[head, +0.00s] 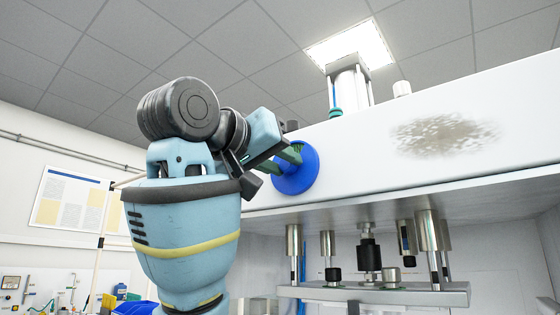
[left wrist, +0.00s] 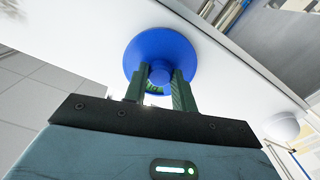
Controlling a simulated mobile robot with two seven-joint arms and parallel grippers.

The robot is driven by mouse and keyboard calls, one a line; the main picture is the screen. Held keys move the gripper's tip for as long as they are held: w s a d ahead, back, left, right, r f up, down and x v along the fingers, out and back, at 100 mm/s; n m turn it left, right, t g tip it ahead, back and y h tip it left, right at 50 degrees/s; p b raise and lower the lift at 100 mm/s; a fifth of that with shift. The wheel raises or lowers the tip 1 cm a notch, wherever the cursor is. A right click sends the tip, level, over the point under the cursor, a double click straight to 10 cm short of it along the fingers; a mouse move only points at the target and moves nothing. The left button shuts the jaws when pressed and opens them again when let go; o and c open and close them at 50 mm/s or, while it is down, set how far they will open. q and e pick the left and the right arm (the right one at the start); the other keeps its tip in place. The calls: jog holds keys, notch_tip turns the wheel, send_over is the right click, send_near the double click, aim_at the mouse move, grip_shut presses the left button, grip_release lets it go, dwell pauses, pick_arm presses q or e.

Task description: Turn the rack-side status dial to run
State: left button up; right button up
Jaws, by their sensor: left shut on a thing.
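The status dial (head: 307,170) is a round blue disc on the white front face of the press beam. It also shows in the left wrist view (left wrist: 180,55), with a smaller round blue knob at its centre. My left gripper (head: 293,158) reaches the dial from the left. In the left wrist view its green fingers (left wrist: 160,80) stand on both sides of the central knob and are shut on it. The dial's setting cannot be read, and no run marking shows. My right gripper is in neither view.
The white press beam (head: 360,150) has a brown stain at right. Below it hang metal posts above a grey plate (head: 375,295). A cylinder (head: 350,88) stands on top. A poster (head: 72,200) hangs on the left wall. Blue bins (head: 135,308) sit at lower left.

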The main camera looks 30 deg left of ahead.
pick_arm(q)
jog(key=o, duration=1)
jog(key=shift+s, duration=0.1)
jog(key=shift+s+a, duration=0.15)
jog(key=shift+s, duration=1.8)
jog(key=shift+s+a, duration=0.15)
jog(key=shift+s, duration=1.75)
